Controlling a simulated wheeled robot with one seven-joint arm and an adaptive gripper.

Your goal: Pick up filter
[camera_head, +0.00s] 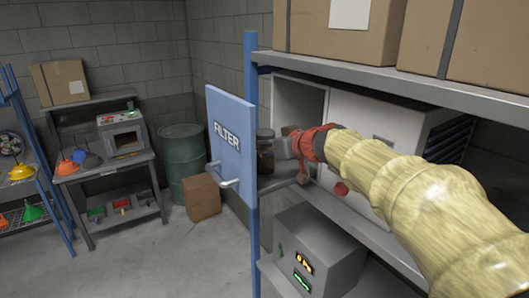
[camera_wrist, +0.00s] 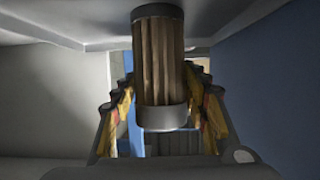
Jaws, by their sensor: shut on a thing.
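The filter (camera_wrist: 158,62) is a brown pleated cylinder with a dark cap at one end and a grey band at the other. In the wrist view it stands between the two fingers of my gripper (camera_wrist: 160,108), which is shut on it. In the head view the filter (camera_head: 265,152) shows beside the tip of my red gripper (camera_head: 276,147), in front of an open grey cabinet (camera_head: 300,108). My arm partly hides the cabinet. The cabinet's blue door (camera_head: 228,145), marked FILTER, stands open to the left of the filter.
A blue shelf post (camera_head: 251,190) stands just behind the door's edge. A metal shelf (camera_head: 400,85) with cardboard boxes lies above my arm. A grey control box (camera_head: 312,255) sits on the shelf below. A green barrel (camera_head: 184,155) and clear floor (camera_head: 165,250) lie to the left.

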